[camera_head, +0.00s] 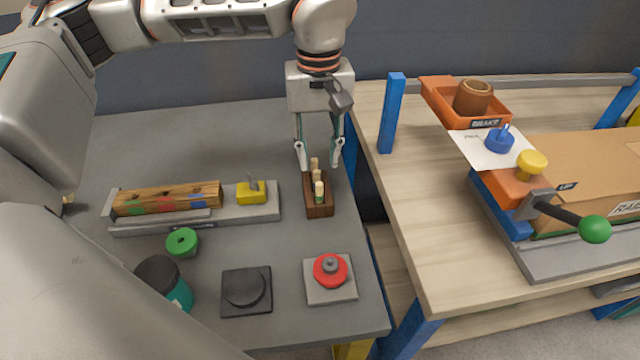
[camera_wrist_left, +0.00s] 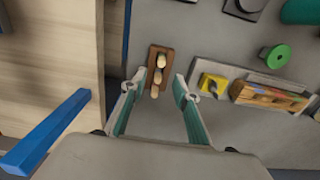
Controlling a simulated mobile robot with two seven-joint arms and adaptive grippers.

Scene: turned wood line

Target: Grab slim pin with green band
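A small brown wooden block (camera_head: 319,210) stands near the grey table's right edge and holds a short row of slim pale pins. The front pin (camera_head: 319,190) shows a green band near its lower part; bands on the pins behind it are too small to tell. My left gripper (camera_head: 318,168) points down over the back of the block with its fingers apart and nothing between them that I can see it grip. In the left wrist view the block (camera_wrist_left: 154,53) and pins (camera_wrist_left: 157,76) lie between the open fingers (camera_wrist_left: 156,88). My right gripper is out of view.
Left of the block is a grey fixture (camera_head: 265,213) with a striped wooden piece (camera_head: 168,198) and a yellow clamp (camera_head: 251,192). A red button (camera_head: 330,270) and black pad (camera_head: 246,290) lie in front. A blue post (camera_head: 391,115) rises at the right.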

